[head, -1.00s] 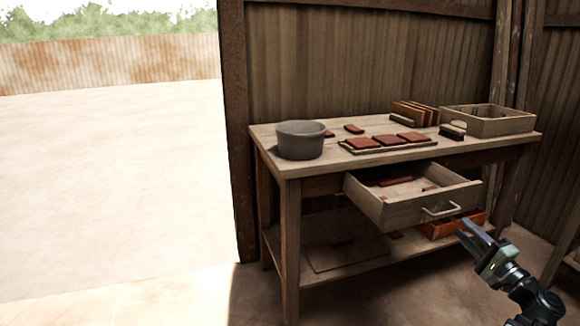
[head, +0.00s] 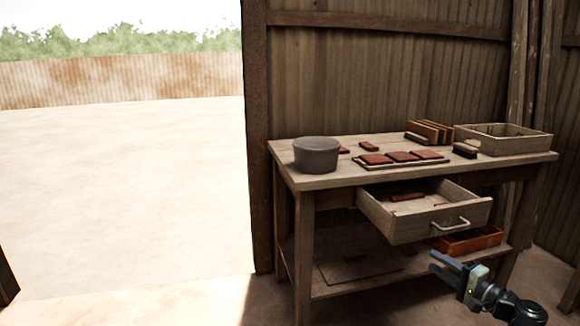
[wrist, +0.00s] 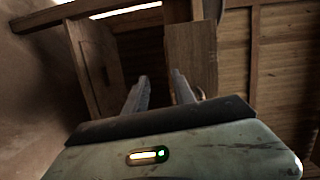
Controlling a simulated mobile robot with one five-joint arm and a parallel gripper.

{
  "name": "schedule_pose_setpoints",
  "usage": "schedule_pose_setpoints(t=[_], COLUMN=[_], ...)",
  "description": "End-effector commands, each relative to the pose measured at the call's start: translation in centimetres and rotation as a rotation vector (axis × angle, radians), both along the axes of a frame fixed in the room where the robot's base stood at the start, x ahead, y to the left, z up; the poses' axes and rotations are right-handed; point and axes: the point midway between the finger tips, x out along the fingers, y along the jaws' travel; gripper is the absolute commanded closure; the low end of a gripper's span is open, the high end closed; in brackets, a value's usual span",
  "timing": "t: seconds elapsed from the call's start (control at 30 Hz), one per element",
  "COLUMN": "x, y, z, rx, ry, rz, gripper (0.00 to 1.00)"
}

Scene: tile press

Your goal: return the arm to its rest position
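My gripper (head: 446,264) is at the lower right of the head view, in front of the workbench and below the open drawer (head: 405,229). Its two fingers are apart with nothing between them. In the wrist view the fingers (wrist: 160,92) also stand apart and empty, with the underside of the bench and drawer beyond them. The drawer is pulled out and holds reddish-brown pieces (head: 407,197). My gripper appears clear of the drawer handle (head: 451,225).
The bench (head: 330,180) carries a grey tub (head: 317,155), a board with three red tiles (head: 402,157), a wooden rack (head: 430,131), a brush (head: 465,151) and a wooden crate (head: 503,151). An orange crate (head: 468,242) sits on the lower shelf. Open ground lies left.

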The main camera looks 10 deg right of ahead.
Motion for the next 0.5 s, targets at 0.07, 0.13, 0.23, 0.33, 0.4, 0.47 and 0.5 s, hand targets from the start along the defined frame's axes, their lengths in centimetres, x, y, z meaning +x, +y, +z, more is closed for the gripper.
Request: schedule_pose_setpoints(t=[0.07,0.13,0.23,0.33,0.4,0.47,0.5], x=[1.8,3.3,5.6,7.4,7.6,7.3,6.9], y=[2.8,5.8,11.4,18.8,24.3,28.2,30.4], z=[-1.3,-2.8,-5.7,-9.7,-12.6,-14.9,-16.1], rx=[-0.03,-0.067,-0.144,-0.27,-0.388,-0.497,-0.57], ry=[0.056,0.119,0.236,0.392,0.516,0.617,0.676], rz=[0.063,0.128,0.252,0.421,0.55,0.651,0.709], gripper=[0.69,0.69,0.69,0.69,0.69,0.69,0.69])
